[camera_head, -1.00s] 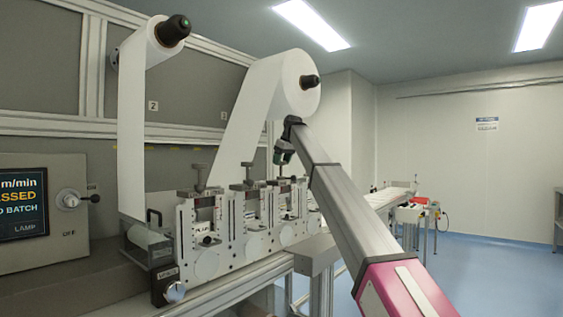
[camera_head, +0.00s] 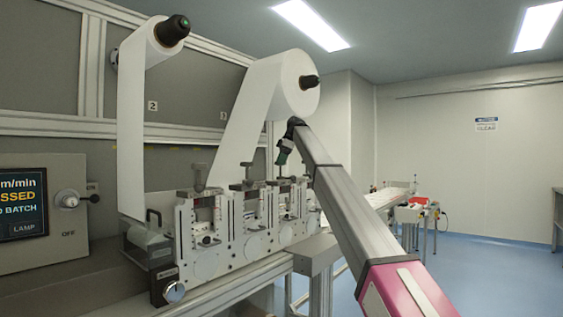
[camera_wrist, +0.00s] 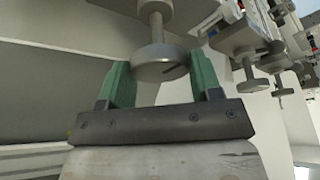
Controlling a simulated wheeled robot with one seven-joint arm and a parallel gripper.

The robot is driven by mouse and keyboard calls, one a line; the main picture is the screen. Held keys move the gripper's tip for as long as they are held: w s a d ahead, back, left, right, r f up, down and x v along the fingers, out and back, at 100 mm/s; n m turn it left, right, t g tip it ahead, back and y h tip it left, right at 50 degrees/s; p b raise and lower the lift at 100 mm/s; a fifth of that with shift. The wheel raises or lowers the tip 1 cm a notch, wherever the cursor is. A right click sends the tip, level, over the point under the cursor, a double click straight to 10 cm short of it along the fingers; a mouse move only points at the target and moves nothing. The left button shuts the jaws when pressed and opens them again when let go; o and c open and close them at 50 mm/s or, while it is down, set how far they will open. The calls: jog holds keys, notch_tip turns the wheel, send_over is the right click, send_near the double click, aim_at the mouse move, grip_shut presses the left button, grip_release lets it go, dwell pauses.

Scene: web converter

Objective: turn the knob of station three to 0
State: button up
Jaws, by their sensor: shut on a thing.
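In the wrist view, a grey round knob (camera_wrist: 160,64) with a dark line on its face hangs on a thick stem between the green fingers of my gripper (camera_wrist: 158,75). The fingers are on either side of it and hold it. In the head view, my gripper (camera_head: 283,158) is over the top of the third station (camera_head: 290,205), the farthest of the row. The knob itself is mostly hidden there by my gripper. The scale at the knob is not readable.
Two nearer stations have T-shaped knobs, one on the nearest (camera_head: 199,174) and one on the middle (camera_head: 248,170). White web runs from two rolls, one (camera_head: 290,85) close above my wrist. A control panel (camera_head: 35,210) stands at left. Open floor lies at right.

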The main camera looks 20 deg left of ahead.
jog(key=shift+n, duration=0.4)
jog(key=o, duration=0.9)
